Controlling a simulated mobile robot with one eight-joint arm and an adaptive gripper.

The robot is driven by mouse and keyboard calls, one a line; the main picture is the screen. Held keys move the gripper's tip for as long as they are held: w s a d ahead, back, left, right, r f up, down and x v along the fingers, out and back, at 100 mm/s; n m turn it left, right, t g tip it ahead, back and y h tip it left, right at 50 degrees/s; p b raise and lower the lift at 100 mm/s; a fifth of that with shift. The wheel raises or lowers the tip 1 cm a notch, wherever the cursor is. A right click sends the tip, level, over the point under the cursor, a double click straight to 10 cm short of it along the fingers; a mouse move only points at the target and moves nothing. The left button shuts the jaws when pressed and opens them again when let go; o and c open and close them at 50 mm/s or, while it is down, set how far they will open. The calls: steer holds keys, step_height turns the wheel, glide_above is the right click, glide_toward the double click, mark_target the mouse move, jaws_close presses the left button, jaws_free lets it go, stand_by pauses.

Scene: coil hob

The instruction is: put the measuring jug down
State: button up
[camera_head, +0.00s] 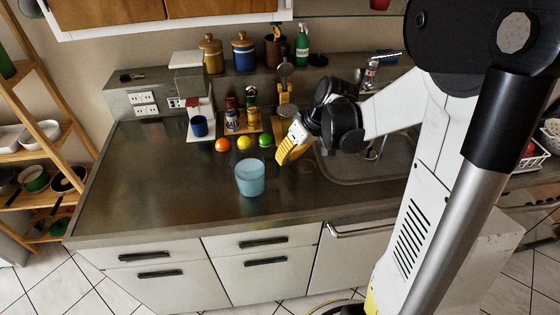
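A light blue, cup-shaped vessel (250,178) stands upright on the worktop near its front edge. It is the most jug-like thing that I can make out, but I see no handle or scale on it. My gripper (284,158) has yellow fingers and reaches in from the right, pointing down and left. Its tips are just right of the blue vessel and a little behind it, and look apart from it. The fingers overlap from this angle, so their opening is hidden. A faint round outline (306,168) shows on the worktop right of the fingertips; I cannot tell what it is.
An orange fruit (222,145), a yellow fruit (244,142) and a green fruit (266,140) lie in a row behind the vessel. Jars and a coffee machine (192,90) stand further back. A sink (375,165) is at right. The left worktop (150,185) is clear.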

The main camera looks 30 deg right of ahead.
steer(key=p+v, duration=0.1)
steer(key=v, duration=0.5)
steer(key=s+a+r+m+t+h, duration=0.2)
steer(key=s+a+r, duration=0.4)
steer(key=s+a, duration=0.5)
steer(key=shift+s+a+r+t+h, duration=0.15)
steer(key=shift+s+r+t+h, duration=0.3)
steer(key=shift+s, duration=0.45)
steer(key=shift+f, duration=0.25)
